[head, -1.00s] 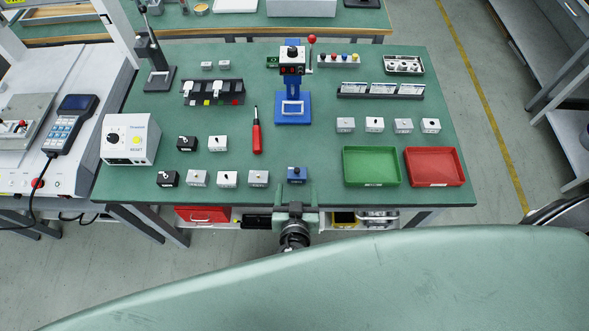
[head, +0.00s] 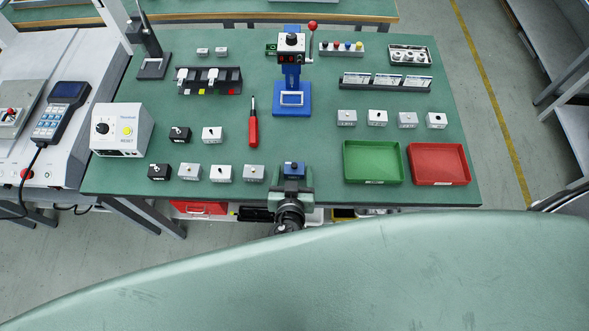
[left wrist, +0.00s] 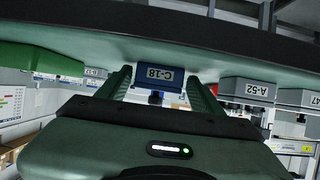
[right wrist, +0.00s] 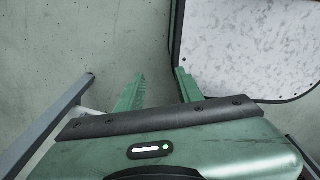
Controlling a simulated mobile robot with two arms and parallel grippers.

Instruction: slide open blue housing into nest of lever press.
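The blue housing (head: 294,169), with a dark knob on top, sits at the front edge of the green table. The blue lever press (head: 291,72) stands upright farther back, with a red-balled lever. Its nest (head: 292,98) is a pale frame on the blue base and looks empty. My right gripper (right wrist: 160,85) is open and empty above the floor, outside the head view.
Grey and white housings (head: 253,173) stand close to the left. A red screwdriver (head: 253,125) lies left of the lane to the press. Green (head: 373,181) and red trays (head: 438,182) are at right. The table between housing and press is clear.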

